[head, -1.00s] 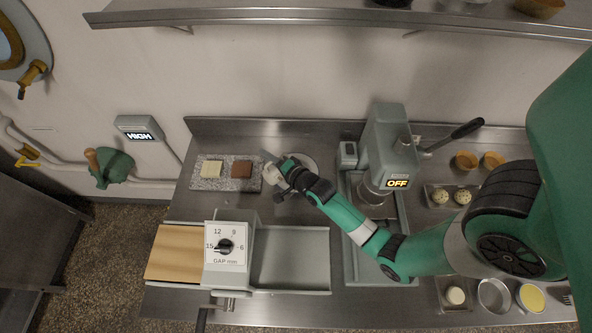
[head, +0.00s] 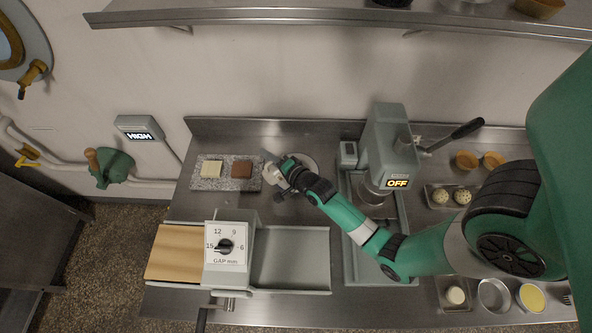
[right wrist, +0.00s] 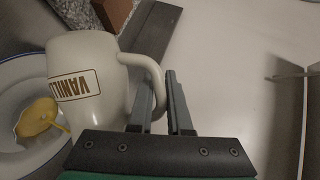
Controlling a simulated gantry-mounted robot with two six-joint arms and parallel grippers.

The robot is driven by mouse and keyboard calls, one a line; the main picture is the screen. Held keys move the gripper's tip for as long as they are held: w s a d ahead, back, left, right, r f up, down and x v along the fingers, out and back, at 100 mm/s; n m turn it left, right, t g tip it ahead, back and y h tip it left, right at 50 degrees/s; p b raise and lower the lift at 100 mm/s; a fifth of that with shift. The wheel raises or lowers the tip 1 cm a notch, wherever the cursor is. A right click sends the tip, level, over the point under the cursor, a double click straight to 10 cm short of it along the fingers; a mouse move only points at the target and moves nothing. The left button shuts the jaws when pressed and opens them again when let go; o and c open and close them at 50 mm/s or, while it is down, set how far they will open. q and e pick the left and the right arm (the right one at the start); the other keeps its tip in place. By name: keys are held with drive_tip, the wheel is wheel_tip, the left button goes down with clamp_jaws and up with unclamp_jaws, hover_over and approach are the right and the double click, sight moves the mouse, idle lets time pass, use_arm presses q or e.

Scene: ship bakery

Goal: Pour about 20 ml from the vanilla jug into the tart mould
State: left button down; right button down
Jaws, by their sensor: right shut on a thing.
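The cream vanilla jug (right wrist: 92,85) shows its label upside down in the right wrist view and is steeply tipped. In the head view the jug (head: 270,173) is small and partly covered by my right gripper (head: 287,167). The right gripper (right wrist: 160,95) is shut on the jug's handle. A round pale dish with a grey-blue rim (right wrist: 14,70), perhaps the tart mould, lies beside and below the jug at the left. A yellow patch with a thin tail shows over its inside; I cannot tell stream from pool. My left gripper is not in view.
A speckled slab (head: 211,184) with a cream and a brown square lies left of the jug. A gap-dial machine (head: 226,255) stands in front, and a grey press reading OFF (head: 392,150) stands to the right. Small tins and bowls line the far right.

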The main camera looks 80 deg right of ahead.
idle(0.8)
drive_tip(key=shift+w+a+r+n, duration=0.1)
drive_tip(key=shift+w+a+n, duration=0.1)
drive_tip(key=shift+w+n, duration=0.1)
drive_tip(key=shift+w+a+f+n+g+b, duration=0.2)
drive_tip(key=shift+a+f+n+g+b, duration=0.1)
drive_tip(key=shift+n+b, duration=0.1)
drive_tip(key=shift+d+r, duration=0.1)
drive_tip(key=shift+r, duration=0.05)
idle(0.3)
